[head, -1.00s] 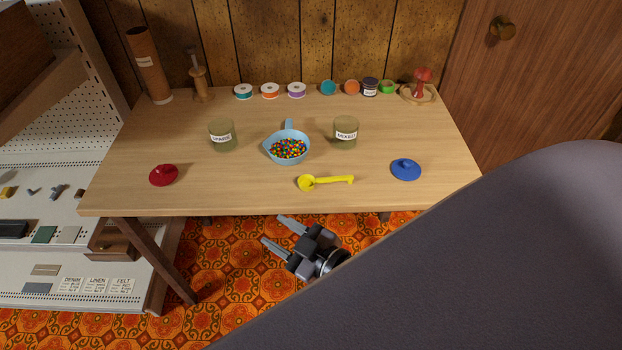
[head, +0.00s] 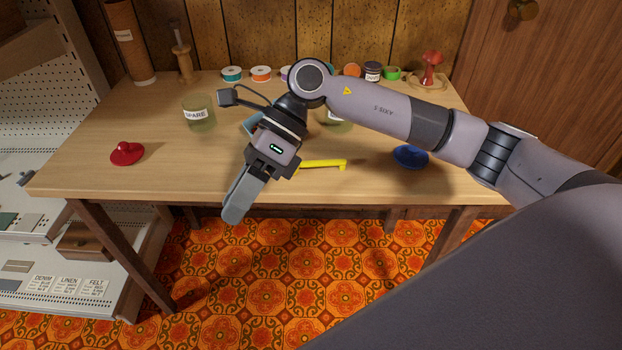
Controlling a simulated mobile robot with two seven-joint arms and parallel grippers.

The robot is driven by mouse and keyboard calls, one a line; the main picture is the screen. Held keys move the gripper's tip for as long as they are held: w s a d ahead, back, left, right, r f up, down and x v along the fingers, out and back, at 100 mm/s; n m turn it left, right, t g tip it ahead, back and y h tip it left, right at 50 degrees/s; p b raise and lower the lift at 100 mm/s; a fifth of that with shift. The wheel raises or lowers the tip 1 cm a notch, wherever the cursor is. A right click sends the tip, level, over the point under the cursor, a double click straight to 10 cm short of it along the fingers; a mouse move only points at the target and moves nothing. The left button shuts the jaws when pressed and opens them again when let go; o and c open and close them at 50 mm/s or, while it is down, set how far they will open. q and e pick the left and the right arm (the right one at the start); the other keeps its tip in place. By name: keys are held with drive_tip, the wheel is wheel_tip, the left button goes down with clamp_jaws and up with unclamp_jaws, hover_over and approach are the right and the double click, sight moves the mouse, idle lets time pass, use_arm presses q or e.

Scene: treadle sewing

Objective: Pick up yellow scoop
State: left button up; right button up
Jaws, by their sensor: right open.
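The yellow scoop (head: 328,164) lies on the wooden table (head: 90,175) near its front edge. Its handle shows, pointing right; its bowl end is hidden behind my right gripper. My right gripper (head: 240,200) is open, with fingers pointing down and toward the front edge, just left of the scoop's handle. It appears above the table and apart from the scoop, with nothing seen in it. My left gripper is not in view.
A light-blue pan (head: 251,122) is mostly hidden behind my right gripper. A SPARE jar (head: 198,114), a red lid (head: 127,153) and a blue lid (head: 410,157) stand around. Spools (head: 261,74) line the back. The table's front left is clear.

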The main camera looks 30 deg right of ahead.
drive_tip(key=w+d+f+t+h+b, duration=0.25)
drive_tip(key=d+h, duration=0.25)
drive_tip(key=d, duration=0.4)
wheel_tip(320, 180, up, 4)
drive_tip(key=h+b, duration=0.2)
drive_tip(key=h, duration=0.3)
hover_over(334, 161)
drive_tip(key=shift+s+f, duration=0.1)
drive_tip(key=shift+s, duration=0.1)
drive_tip(key=shift+f, duration=0.35)
drive_tip(key=f, duration=0.2)
drive_tip(key=f+b, duration=0.1)
drive_tip(key=f, duration=0.2)
drive_tip(key=shift+w+f, duration=0.2)
drive_tip(key=shift+f, duration=0.25)
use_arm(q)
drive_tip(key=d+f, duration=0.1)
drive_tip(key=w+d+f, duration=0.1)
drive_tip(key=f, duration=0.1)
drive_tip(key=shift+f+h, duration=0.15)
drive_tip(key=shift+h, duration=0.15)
use_arm(e)
clamp_jaws()
